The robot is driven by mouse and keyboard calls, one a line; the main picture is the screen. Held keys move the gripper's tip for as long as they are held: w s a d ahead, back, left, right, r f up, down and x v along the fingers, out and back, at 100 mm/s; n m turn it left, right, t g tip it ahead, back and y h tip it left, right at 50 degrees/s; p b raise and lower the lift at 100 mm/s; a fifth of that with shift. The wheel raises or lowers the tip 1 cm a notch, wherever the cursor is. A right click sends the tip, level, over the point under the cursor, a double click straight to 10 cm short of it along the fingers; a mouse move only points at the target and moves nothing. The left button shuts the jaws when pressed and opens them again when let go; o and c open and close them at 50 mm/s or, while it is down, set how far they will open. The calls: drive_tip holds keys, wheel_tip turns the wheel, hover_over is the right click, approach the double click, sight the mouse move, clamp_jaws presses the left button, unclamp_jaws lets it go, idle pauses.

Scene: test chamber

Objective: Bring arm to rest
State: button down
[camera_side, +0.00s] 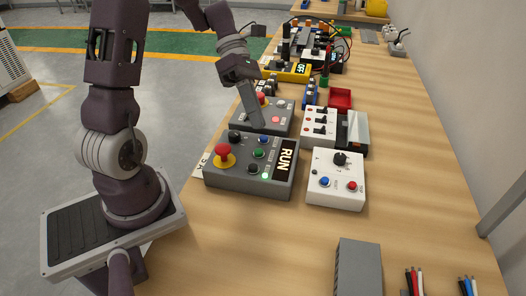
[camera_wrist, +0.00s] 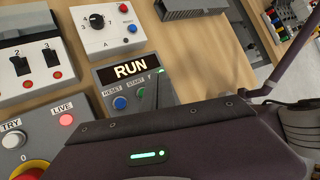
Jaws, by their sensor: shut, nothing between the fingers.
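My gripper (camera_side: 257,121) is shut and empty. In the side view it points down over the grey box with a red button and lit buttons (camera_side: 279,128), in front of part of it; I cannot tell whether it touches. In the wrist view my shut fingers (camera_wrist: 156,88) show as a thin dark shape in front of the grey control box marked RUN (camera_wrist: 97,78). That box also shows in the side view (camera_side: 225,179), with a red mushroom button on yellow, a lit green lamp and the RUN display. My arm is bent, its forearm reaching down to the boxes.
A white box with a black knob (camera_side: 334,187) and a white switch box (camera_side: 317,128) stand to the right of the gripper. A grey ribbed block (camera_side: 358,268) and wires lie nearer. More devices crowd the far table. The table's right side (camera_side: 420,150) is clear.

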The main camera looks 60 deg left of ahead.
drive_tip(key=s+d+r+m+t+y, duration=0.3)
drive_tip(key=s+m, duration=0.3)
drive_tip(key=m, duration=0.7)
drive_tip(key=s+d+r+m+t+y, duration=0.3)
drive_tip(key=s+r+m+y, duration=0.3)
drive_tip(key=m, duration=0.7)
drive_tip(key=shift+s+d+r, duration=0.2)
drive_tip(key=shift+s+d, duration=0.4)
drive_tip(key=shift+s, duration=0.15)
